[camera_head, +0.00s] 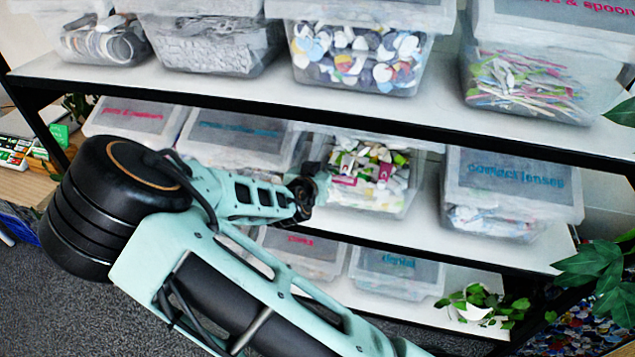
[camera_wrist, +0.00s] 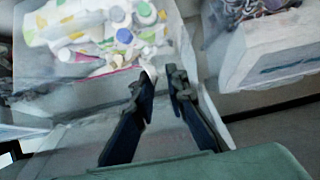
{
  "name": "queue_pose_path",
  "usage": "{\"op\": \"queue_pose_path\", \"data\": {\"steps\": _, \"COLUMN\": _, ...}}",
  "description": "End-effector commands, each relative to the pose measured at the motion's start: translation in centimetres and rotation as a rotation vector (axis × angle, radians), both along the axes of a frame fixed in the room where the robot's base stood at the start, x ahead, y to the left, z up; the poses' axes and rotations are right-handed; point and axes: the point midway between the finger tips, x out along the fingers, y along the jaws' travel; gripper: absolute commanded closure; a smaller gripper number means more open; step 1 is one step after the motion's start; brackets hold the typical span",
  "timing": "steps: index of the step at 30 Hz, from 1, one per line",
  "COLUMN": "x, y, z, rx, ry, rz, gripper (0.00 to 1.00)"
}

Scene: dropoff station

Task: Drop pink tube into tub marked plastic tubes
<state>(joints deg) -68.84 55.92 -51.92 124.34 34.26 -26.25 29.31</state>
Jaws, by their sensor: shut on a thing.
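My gripper (camera_head: 313,187) reaches over the middle shelf, at the front left of an open-fronted clear tub (camera_head: 385,208) filled with white, green and coloured tubes and caps. A small pink tube (camera_head: 344,181) shows just beyond my fingertips, against the tub's contents. In the wrist view my two dark fingers (camera_wrist: 163,78) are close together at the edge of the tub (camera_wrist: 60,100), with a narrow gap between them. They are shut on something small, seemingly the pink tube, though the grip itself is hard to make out. The label on this tub is not readable.
A tub marked "contact lenses" (camera_head: 513,188) stands to the right on the same shelf; lidded tubs (camera_head: 238,138) stand to the left. The upper shelf (camera_head: 240,92) hangs close above. A tub marked "dental" (camera_head: 398,272) sits below. Leaves (camera_head: 590,262) are at the right.

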Motion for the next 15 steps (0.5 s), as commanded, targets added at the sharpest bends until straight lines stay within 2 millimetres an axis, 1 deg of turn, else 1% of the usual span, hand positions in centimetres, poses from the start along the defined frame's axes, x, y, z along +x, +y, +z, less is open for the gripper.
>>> {"op": "queue_pose_path", "data": {"steps": 3, "x": 1.7, "y": -0.6, "z": -0.4, "rx": 0.002, "ry": -0.003, "rz": -0.002, "gripper": 1.0}}
{"op": "queue_pose_path", "data": {"steps": 9, "x": 4.1, "y": -1.4, "z": -0.7, "rx": 0.002, "ry": -0.003, "rz": -0.001, "gripper": 1.0}}
{"op": "queue_pose_path", "data": {"steps": 15, "x": 5.6, "y": -1.8, "z": -0.8, "rx": 0.0, "ry": 0.0, "rz": 0.0, "gripper": 1.0}}
